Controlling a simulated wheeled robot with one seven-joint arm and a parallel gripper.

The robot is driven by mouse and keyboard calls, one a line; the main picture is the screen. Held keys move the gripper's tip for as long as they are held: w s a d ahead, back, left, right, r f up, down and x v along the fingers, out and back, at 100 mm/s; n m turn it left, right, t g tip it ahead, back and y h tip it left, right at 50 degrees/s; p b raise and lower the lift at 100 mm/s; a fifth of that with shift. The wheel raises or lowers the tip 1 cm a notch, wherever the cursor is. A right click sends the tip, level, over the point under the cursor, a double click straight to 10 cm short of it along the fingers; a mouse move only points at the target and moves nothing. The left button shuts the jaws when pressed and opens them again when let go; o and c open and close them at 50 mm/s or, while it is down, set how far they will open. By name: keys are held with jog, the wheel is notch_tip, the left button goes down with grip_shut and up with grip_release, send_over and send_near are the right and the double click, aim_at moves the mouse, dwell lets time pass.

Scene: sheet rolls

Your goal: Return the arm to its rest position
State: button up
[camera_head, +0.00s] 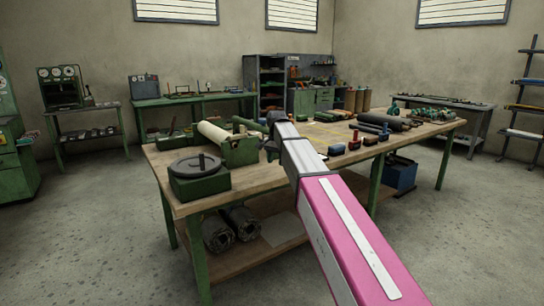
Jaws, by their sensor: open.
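My arm reaches in from the lower right over the wooden workbench (240,181), with a pink and white link nearest the camera. My gripper (268,136) is at the far end of the arm, above the bench and just right of a green machine (238,150) that bears a pale roll (212,133). The gripper looks small and dark from here, and its jaws are apart. I see nothing held between them, though the wrist hides part of that area.
A green box with a round grey plate (196,165) stands at the bench's near left corner. Dark rolls (384,121) and small red and blue tools (355,140) lie on the right. Rolls (243,222) and a blue bin (400,174) are underneath.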

jog(key=s+d+f+n, duration=0.2)
jog(key=s+d+f, duration=0.3)
jog(key=s+f, duration=0.4)
jog(key=s+d+f+n, duration=0.2)
jog(key=s+d+f, duration=0.4)
jog(key=s+f, duration=0.4)
jog(key=s+d+f+n, duration=0.2)
jog(key=s+d+f, duration=0.4)
jog(key=s+f, duration=0.3)
notch_tip(320, 180, down, 5)
jog(key=shift+s+d+r, duration=0.1)
jog(key=shift+s+d, duration=0.05)
jog(key=shift+s, duration=0.1)
